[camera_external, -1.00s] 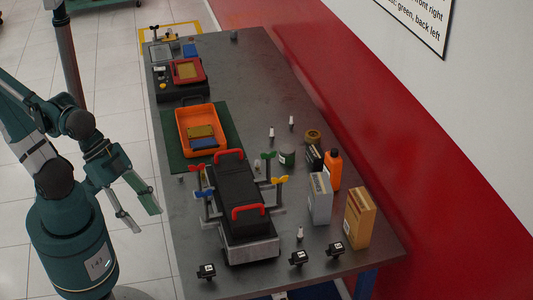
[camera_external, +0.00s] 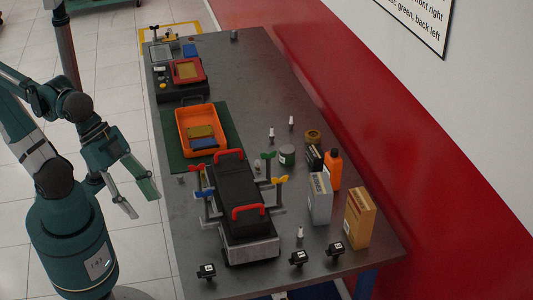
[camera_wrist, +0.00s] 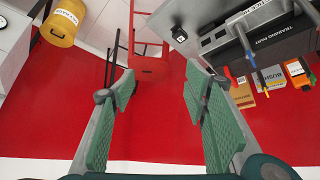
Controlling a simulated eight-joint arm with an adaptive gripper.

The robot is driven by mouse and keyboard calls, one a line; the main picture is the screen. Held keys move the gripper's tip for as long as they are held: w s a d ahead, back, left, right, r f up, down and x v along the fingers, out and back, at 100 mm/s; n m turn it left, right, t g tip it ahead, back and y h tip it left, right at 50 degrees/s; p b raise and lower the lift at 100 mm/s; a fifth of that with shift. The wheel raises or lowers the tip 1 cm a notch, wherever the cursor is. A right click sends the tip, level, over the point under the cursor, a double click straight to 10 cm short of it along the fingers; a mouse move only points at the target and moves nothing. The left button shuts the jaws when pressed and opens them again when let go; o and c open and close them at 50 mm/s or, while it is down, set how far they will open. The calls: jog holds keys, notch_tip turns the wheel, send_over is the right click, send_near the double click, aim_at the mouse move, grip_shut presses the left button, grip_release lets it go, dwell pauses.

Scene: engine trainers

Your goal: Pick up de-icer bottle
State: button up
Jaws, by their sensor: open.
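An orange bottle with a dark cap (camera_external: 333,170), the only thing that looks like the de-icer bottle, stands upright at the right side of the workbench, behind a grey box. Its label is too small to read. An orange item with a pale label (camera_wrist: 298,72) at the right of the wrist view may be this bottle; I cannot tell for sure. My gripper (camera_external: 147,206) is open and empty, beyond the bench's left edge and far from the bottle. Its two green-padded fingers (camera_wrist: 159,82) stand wide apart in the wrist view.
An orange tray (camera_external: 221,115) sits farther back. The bench's back right is clear.

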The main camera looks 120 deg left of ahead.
jog(key=w+a+r+m+g+p, duration=0.1)
jog(key=w+a+r+p, duration=0.1)
jog(key=w+a+r, duration=0.5)
jog(key=w+a+r+m+g+p, duration=0.1)
jog(key=w+a+r, duration=0.2)
jog(key=w+a, duration=0.35)
jog(key=m+g+h+p, duration=0.2)
jog(key=m+h+p, duration=0.1)
jog(key=m+p, duration=0.35)
send_over(334, 154)
jog(key=a, duration=0.2)
notch_tip(334, 154, down, 10)
jog(key=f, duration=1.6)
jog(key=shift+s+a+f+p, duration=0.1)
jog(key=shift+s+f+p, duration=0.05)
jog(key=shift+s+p, duration=0.2)
jog(key=shift+f, duration=0.4)
